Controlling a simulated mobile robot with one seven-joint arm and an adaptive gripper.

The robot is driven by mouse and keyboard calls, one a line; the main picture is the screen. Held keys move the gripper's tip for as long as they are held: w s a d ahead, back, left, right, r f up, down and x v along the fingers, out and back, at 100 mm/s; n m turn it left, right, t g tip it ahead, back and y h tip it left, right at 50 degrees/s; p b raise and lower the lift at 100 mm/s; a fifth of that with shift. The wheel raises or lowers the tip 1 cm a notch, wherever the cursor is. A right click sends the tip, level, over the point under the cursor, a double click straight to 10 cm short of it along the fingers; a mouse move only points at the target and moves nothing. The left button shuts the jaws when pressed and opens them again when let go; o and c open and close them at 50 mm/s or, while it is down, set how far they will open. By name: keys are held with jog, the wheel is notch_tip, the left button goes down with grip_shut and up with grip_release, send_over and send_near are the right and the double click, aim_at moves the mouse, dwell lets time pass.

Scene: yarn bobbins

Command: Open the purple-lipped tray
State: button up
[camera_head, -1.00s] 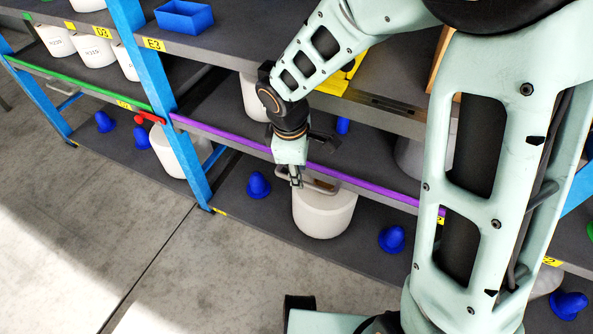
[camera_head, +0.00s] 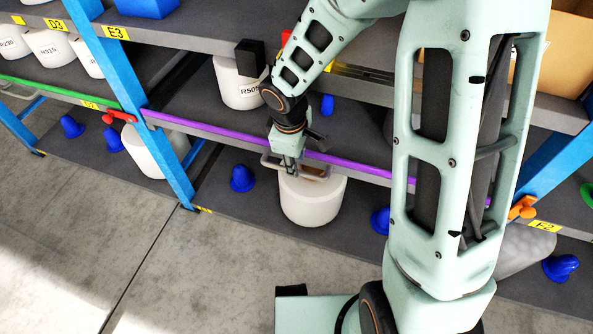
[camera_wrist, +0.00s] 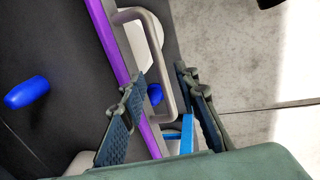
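The tray with the purple lip (camera_head: 230,137) sits at middle shelf height between two blue posts, its lip close to the rack front. Its grey bar handle (camera_head: 270,160) sticks out from the front. My gripper (camera_head: 290,168) is at this handle, above a white bobbin on the bottom level. In the wrist view, my gripper (camera_wrist: 162,80) is open, with one finger on each side of the handle bar (camera_wrist: 160,40). The purple lip (camera_wrist: 103,32) runs beside the bar, behind the left finger. Contact between the fingers and the bar cannot be told.
A white bobbin (camera_head: 240,85) and a small blue cone (camera_head: 327,104) stand on the tray. Below are a white bobbin (camera_head: 312,203) and blue cones (camera_head: 242,179). Blue posts (camera_head: 150,120) flank the bay. The floor (camera_head: 150,260) in front is clear.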

jog(key=f, duration=0.2)
jog(key=f+b, duration=0.1)
jog(key=f, duration=0.1)
jog(key=shift+w+d, duration=0.1)
jog(key=shift+w, duration=0.3)
jog(key=shift+c, duration=0.7)
grip_shut()
